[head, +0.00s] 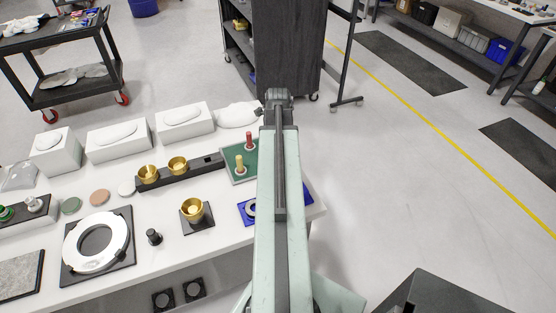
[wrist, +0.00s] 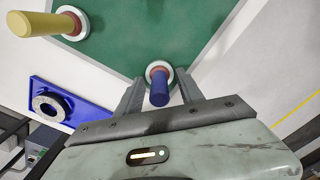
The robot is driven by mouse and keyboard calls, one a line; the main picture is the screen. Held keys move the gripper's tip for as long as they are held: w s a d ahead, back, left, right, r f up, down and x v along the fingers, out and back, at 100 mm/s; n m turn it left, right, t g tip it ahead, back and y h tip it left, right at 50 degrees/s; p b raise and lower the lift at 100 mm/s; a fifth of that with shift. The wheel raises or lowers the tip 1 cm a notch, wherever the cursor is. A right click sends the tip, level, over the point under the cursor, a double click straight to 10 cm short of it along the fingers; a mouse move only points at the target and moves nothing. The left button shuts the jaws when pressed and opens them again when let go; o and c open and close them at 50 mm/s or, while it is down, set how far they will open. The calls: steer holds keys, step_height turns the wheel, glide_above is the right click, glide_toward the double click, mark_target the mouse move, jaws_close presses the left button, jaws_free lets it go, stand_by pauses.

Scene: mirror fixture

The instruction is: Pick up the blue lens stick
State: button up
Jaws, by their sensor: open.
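The blue lens stick (wrist: 159,88) stands on the green tray (wrist: 135,43) in the wrist view, with a reddish collar and a pale round base. My gripper (wrist: 160,90) is open, with one finger on each side of the blue stick. I cannot tell whether either finger touches it. In the head view my arm hides the blue stick and my gripper. A yellow stick (wrist: 45,24) stands on the same tray to the left; it also shows in the head view (head: 239,162). A red stick (head: 249,141) stands behind it in the head view.
A blue plate with a grey ring (wrist: 52,103) lies beside the tray. White boxes (head: 118,140), brass cups on a dark bar (head: 180,179) and a large white ring (head: 97,242) stand on the white table. Open floor lies to the right.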

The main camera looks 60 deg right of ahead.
jaws_close()
steer(key=shift+r, duration=0.1)
